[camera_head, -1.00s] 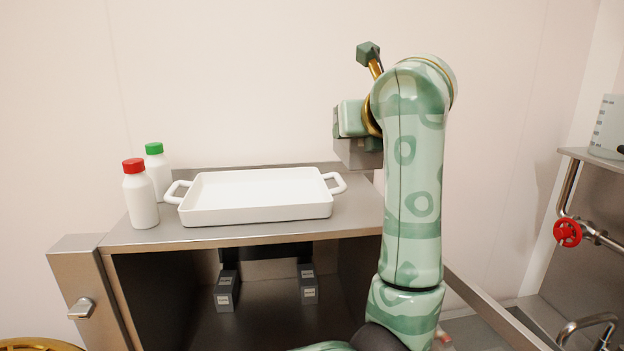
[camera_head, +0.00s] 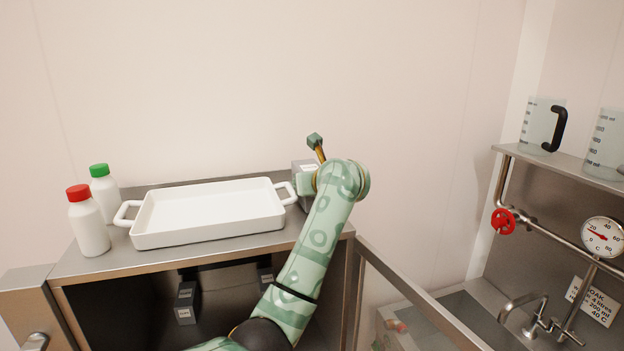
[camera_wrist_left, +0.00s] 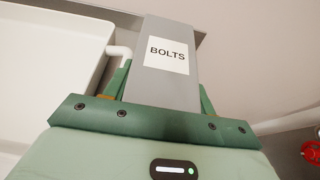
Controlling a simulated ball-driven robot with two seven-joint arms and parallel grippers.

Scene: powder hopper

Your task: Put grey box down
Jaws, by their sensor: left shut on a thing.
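The grey box (camera_head: 304,171) is beside the right handle of the white tray, at the right end of the steel cabinet top. In the left wrist view the grey box (camera_wrist_left: 166,86) shows a white label reading BOLTS. My left gripper (camera_wrist_left: 162,92) is shut on it, with one green finger on each side. In the head view my left arm partly covers the box and hides most of the gripper. I cannot tell whether the box's base touches the cabinet top. My right gripper is not in view.
The white tray (camera_head: 207,239) fills most of the cabinet top (camera_head: 75,265). A red-capped bottle (camera_head: 90,227) and a green-capped bottle (camera_head: 104,188) stand left of it. Smaller dark boxes (camera_head: 187,300) sit inside the cabinet. A sink with tap (camera_head: 530,318) lies at right.

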